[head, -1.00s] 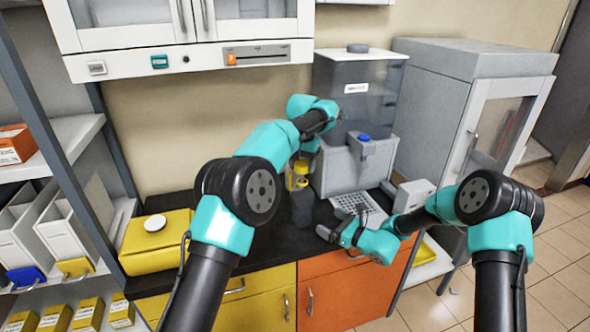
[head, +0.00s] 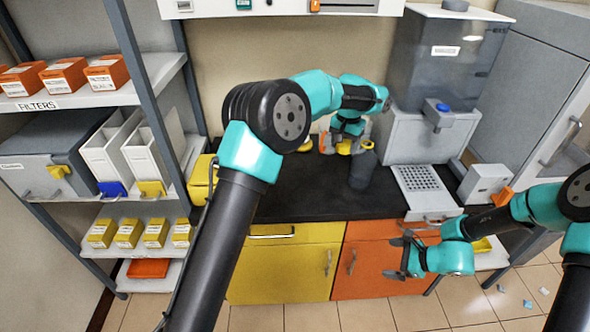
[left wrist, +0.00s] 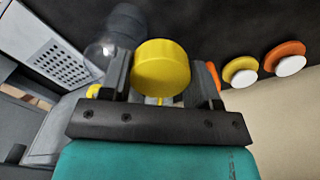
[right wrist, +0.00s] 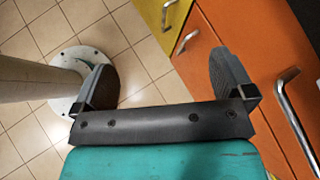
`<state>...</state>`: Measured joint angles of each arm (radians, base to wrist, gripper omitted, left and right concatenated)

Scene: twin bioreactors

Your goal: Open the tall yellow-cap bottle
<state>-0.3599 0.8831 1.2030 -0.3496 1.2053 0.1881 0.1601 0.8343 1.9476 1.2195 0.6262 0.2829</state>
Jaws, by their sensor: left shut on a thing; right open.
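The tall bottle (head: 362,170) stands upright on the black counter, dark and see-through, with a grey neck at its top. The yellow cap (head: 344,147) is to the left of the neck and appears apart from it. My left gripper (head: 347,134) is shut on the cap. In the left wrist view the cap (left wrist: 161,66) sits between the two fingers, and the bottle (left wrist: 125,25) stands behind it to the left with its clear neck showing. My right gripper (head: 398,257) is open and empty in front of the orange cabinet (head: 370,270).
A grey machine (head: 425,135) with a perforated tray (head: 422,179) stands right of the bottle. Orange (left wrist: 284,57) and yellow (left wrist: 241,71) lids with white centres are near the wall. A yellow container (head: 203,180) is at the counter's left. The counter front is clear.

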